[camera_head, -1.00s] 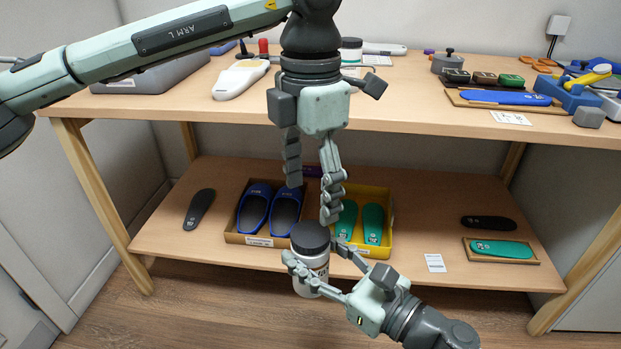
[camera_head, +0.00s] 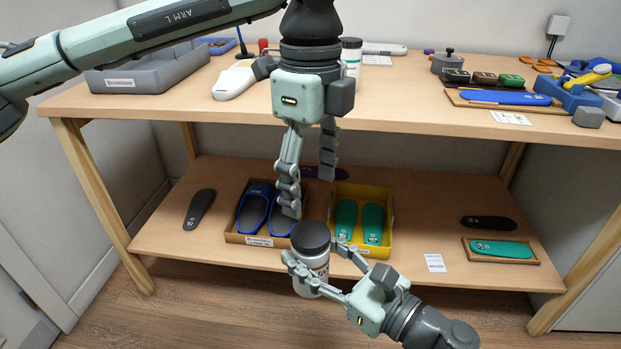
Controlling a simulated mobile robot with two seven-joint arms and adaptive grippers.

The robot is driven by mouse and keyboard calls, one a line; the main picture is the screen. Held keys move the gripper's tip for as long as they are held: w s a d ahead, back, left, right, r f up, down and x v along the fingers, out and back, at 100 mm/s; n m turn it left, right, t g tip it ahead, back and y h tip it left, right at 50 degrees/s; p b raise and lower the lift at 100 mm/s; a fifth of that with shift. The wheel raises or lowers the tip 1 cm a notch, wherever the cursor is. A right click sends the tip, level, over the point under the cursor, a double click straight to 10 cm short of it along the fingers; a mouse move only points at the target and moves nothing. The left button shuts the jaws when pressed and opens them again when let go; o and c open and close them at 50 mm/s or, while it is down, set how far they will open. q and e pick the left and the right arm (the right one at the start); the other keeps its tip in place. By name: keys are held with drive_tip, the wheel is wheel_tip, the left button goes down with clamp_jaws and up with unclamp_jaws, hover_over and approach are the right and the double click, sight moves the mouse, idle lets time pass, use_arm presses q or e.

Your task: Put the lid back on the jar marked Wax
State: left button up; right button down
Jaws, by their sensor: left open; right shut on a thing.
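A white jar (camera_head: 311,262) with a dark lid (camera_head: 310,236) on top is in front of the lower shelf. My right gripper (camera_head: 312,268) is shut around the jar's body and holds it upright. The jar's label is partly hidden by the fingers, and I cannot read it. My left gripper (camera_head: 307,195) is open and empty, its fingers pointing down above the lid and apart from it. Another white jar with a dark lid (camera_head: 351,43) stands on the table top, partly hidden by my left gripper's body; its marking is not readable.
The lower shelf (camera_head: 420,205) holds a box with blue-edged insoles (camera_head: 234,238), a yellow box with green insoles (camera_head: 388,215) and loose dark insoles. The table top (camera_head: 420,105) carries a grey tray (camera_head: 140,78), a white device (camera_head: 238,82) and a clamp tool (camera_head: 585,88).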

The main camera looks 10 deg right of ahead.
sight(310, 233)
idle(0.3)
use_arm(q)
drive_tip(key=shift+f, duration=4.05)
